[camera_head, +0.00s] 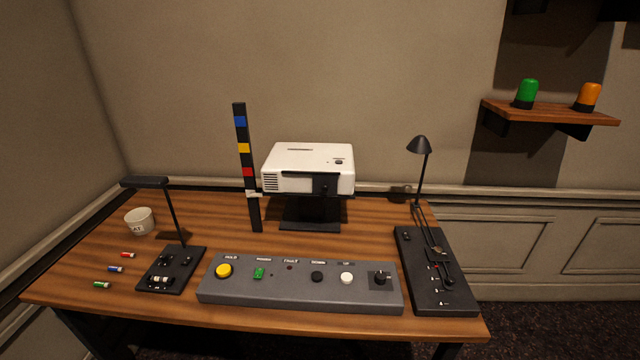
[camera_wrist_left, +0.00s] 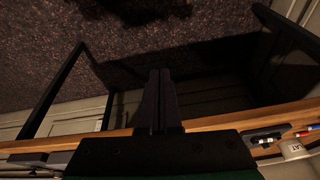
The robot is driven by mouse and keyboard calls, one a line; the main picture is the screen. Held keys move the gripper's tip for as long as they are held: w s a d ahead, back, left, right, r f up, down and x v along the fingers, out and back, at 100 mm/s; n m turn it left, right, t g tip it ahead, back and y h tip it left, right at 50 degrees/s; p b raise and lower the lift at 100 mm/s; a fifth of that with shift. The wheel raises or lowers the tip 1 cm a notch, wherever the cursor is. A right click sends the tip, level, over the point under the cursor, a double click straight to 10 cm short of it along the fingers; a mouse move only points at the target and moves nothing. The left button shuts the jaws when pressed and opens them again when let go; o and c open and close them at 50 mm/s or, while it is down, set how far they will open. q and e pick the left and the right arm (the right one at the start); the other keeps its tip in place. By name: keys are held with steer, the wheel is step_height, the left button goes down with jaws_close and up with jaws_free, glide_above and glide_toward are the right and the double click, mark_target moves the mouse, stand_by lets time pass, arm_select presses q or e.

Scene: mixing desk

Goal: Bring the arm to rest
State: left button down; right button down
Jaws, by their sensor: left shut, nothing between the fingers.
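My left gripper (camera_wrist_left: 160,78) shows in the left wrist view. Its two dark fingers lie together with nothing between them, pointing over the desk's edge (camera_wrist_left: 215,119) toward the dark floor (camera_wrist_left: 60,45). No arm or gripper of mine shows in the head view. The right gripper is in neither view. In the head view the wooden desk (camera_head: 88,262) carries a grey control panel (camera_head: 300,293) with a yellow button, a green switch, several other buttons and a black knob.
A white projector (camera_head: 308,168) stands behind the panel, beside an upright colour-banded bar (camera_head: 241,135). Lamps rise from a left base (camera_head: 160,283) and a right black console (camera_head: 425,265). A white cup (camera_head: 139,222) and small coloured cylinders (camera_head: 115,269) lie at left. A wall shelf (camera_head: 550,112) holds two beacons.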

arm_select(q)
steer(key=s+f+g, duration=0.1)
steer(key=s+f, duration=0.1)
steer(key=f, duration=1)
steer(key=s+f, duration=0.2)
steer(key=f, duration=1.1)
steer(key=s+a+f+g, duration=0.1)
steer(key=s+a+f, duration=0.2)
steer(key=s+f, duration=0.8)
steer(key=s, duration=0.4)
steer(key=shift+f, duration=0.15)
steer(key=shift+s, duration=0.1)
